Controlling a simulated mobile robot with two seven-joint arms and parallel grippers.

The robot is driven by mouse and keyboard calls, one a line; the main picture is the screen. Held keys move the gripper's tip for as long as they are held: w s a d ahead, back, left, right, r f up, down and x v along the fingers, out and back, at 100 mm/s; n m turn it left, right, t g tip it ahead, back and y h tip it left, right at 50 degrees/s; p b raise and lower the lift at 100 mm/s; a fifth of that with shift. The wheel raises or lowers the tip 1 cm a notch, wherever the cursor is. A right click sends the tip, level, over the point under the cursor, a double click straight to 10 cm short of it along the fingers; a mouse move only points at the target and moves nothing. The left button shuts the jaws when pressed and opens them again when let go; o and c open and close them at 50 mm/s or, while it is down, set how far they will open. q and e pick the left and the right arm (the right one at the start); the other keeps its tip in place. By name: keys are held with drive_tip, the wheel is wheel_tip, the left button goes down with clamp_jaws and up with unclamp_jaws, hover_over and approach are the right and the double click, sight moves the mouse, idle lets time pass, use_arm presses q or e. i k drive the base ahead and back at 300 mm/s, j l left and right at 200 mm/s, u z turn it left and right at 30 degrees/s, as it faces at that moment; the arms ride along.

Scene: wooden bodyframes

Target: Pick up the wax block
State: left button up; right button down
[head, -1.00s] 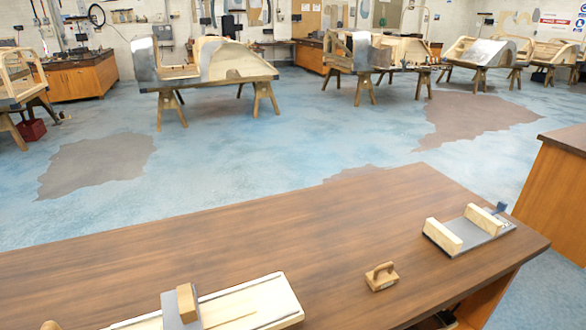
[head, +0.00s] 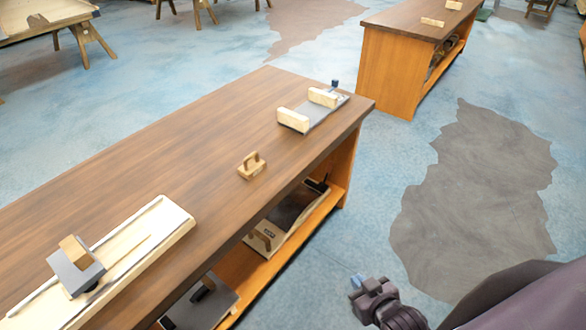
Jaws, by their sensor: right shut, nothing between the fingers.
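I cannot tell for certain which thing is the wax block. A small tan block with a raised handle (head: 251,166) stands on the middle of the brown workbench (head: 190,140). A tan block (head: 73,248) rests on a grey piece on the pale wooden board at the lower left. My right gripper (head: 357,284) is low in the head view, over the floor to the right of the bench. It is shut and empty, well apart from these things. My left gripper is out of view.
Near the bench's far right corner, a grey plate (head: 325,110) carries two pale wooden blocks and a small dark-blue piece. The open shelf (head: 315,222) below holds dark trays and tools. A second bench (head: 385,70) stands behind. The floor at right is clear.

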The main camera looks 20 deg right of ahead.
sight(251, 164)
drive_tip(key=i+z, duration=0.35)
drive_tip(key=k, duration=0.25)
drive_tip(key=i, duration=0.25)
drive_tip(key=u, duration=3.4)
drive_tip(key=z, duration=1.4)
